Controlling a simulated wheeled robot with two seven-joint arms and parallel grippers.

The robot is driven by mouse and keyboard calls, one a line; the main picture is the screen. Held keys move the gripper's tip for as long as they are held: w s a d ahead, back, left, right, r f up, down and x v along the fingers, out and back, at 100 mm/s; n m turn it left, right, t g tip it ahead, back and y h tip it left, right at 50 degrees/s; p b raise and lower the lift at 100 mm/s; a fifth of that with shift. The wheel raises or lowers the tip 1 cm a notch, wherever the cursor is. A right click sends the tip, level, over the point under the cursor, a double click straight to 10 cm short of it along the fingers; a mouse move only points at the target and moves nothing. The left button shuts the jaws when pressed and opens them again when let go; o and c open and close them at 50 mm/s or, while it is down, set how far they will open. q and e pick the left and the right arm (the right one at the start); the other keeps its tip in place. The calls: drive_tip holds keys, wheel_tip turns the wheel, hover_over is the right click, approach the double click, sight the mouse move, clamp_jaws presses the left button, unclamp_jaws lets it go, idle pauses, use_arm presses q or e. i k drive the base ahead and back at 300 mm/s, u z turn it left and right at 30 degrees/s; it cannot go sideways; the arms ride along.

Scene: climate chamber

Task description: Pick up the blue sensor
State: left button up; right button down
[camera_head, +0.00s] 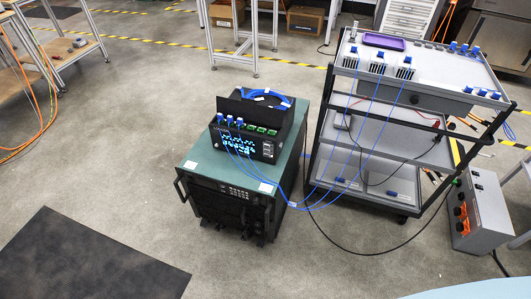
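Neither of my grippers shows in the head view. Several small blue pieces sit on the top of a grey cart at the right, and I cannot tell which one is the blue sensor.
The cart (435,72) has lower shelves and a purple tray (384,41) on top. Left of it, a black device (258,125) with blue cables stands on a green-topped cabinet (200,160). A grey box (480,210) stands at right. The floor at left, with a dark mat (85,260), is clear.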

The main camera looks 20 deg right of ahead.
sight(407, 60)
drive_tip(key=k, duration=0.5)
drive_tip(key=z, duration=1.05)
drive_tip(key=i, duration=1.1)
drive_tip(key=z, duration=0.1)
